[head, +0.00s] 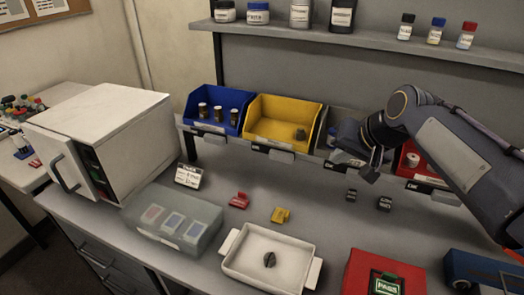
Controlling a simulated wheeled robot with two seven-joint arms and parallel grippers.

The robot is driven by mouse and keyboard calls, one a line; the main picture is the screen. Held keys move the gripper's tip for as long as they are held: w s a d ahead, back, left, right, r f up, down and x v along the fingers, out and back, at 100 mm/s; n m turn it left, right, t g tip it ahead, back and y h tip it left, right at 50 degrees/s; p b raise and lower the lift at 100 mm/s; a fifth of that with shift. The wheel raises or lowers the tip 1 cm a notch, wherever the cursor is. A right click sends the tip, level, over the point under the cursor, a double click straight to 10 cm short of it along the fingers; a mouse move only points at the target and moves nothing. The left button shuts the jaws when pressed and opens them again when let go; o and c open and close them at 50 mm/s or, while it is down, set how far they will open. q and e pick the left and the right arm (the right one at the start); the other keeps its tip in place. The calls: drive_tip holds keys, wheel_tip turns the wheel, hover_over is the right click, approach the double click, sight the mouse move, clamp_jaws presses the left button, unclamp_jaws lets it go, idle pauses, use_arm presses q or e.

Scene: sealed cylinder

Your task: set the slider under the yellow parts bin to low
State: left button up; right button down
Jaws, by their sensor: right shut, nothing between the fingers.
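The yellow parts bin (262,127) stands on the rail at the back of the bench, with a small dark part inside. Under its front edge is a slider strip (272,150) with a pale label and dark pieces; its setting is too small to read. My right gripper (371,168) is shut and empty, right of the yellow bin and in front of a grey bin that it partly hides. It looks apart from the yellow bin's slider. My left gripper is out of view.
A blue bin (232,100) stands left of the yellow one, a red bin (408,150) at the right. On the bench are a white tray (236,262), a translucent box (205,222), small red and yellow clips, and a red box (357,270). A white oven-like cabinet (115,125) stands left.

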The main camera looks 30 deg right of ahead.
sight(281, 156)
drive_tip(key=w+a+f, duration=0.2)
drive_tip(key=w+f, duration=0.5)
drive_tip(key=w, duration=0.3)
drive_tip(key=shift+w+f+p, duration=0.2)
drive_tip(key=shift+f+p, duration=0.1)
drive_tip(key=shift+p, duration=0.15)
drive_tip(key=shift+a, duration=0.1)
